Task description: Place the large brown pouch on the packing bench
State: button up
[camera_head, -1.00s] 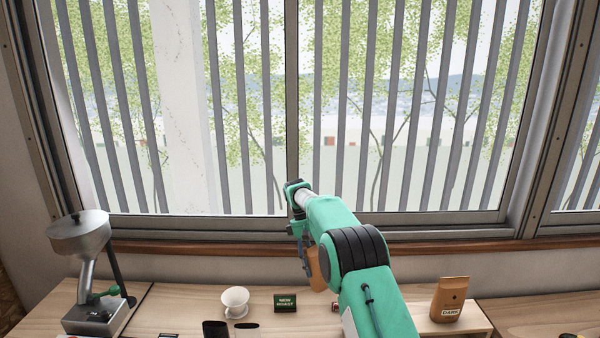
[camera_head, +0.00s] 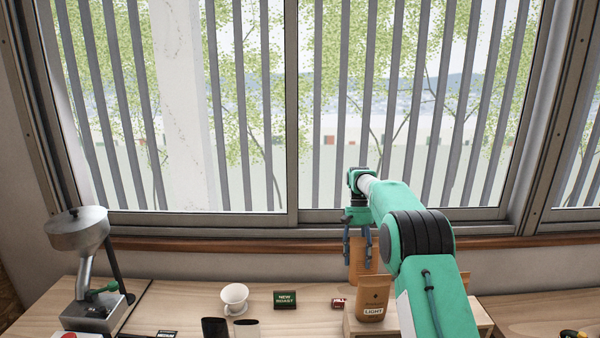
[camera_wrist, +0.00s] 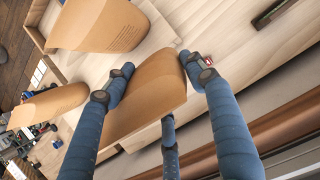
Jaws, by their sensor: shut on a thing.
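My gripper (camera_head: 357,262) is shut on a brown pouch (camera_head: 358,254), with its blue fingers on either side of it. The held pouch hangs upright behind the riser, in front of the window wall. In the wrist view the held pouch (camera_wrist: 152,92) fills the space between the fingers; no label shows on it. A brown pouch labelled LIGHT (camera_head: 373,291) stands on a low wooden riser (camera_head: 362,327), just in front of the held pouch. The wrist view shows two other brown pouches, one at the top (camera_wrist: 105,25) and one at the left (camera_wrist: 48,105).
On the wooden counter (camera_head: 200,296) stand a grinder (camera_head: 85,262), a white dripper (camera_head: 234,297), dark cups (camera_head: 215,328) and a green NEW ROAST sign (camera_head: 285,299). A small red item (camera_head: 339,303) lies left of the riser. The window stands close behind.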

jog(key=shift+r, duration=0.1)
jog(key=shift+s+d+r+m+y+p, duration=0.1)
jog(key=shift+d+r+m+y+p, duration=0.1)
jog(key=shift+d+r+m+p, duration=0.3)
jog(key=shift+d+r+m+y+p, duration=0.25)
jog(key=shift+m+p, duration=0.1)
jog(key=shift+m, duration=0.35)
jog(key=s+d+r+m+t+y+p, duration=0.1)
jog(key=s+d+r+m+t+p, duration=0.35)
jog(key=m, duration=0.75)
jog(key=s+d+r+m+t+p, duration=0.2)
jog(key=d+r+m+p, duration=0.45)
jog(key=m, duration=0.55)
jog(key=s+d+f+m+h+p, duration=0.1)
jog(key=s+d+f+m+p, duration=0.3)
jog(key=s+m, duration=0.5)
notch_tip(320, 180, down, 3)
jog(key=shift+s+d+h+p, duration=0.35)
jog(key=shift+p, duration=0.9)
notch_tip(320, 180, down, 6)
jog(key=shift+p, duration=0.4)
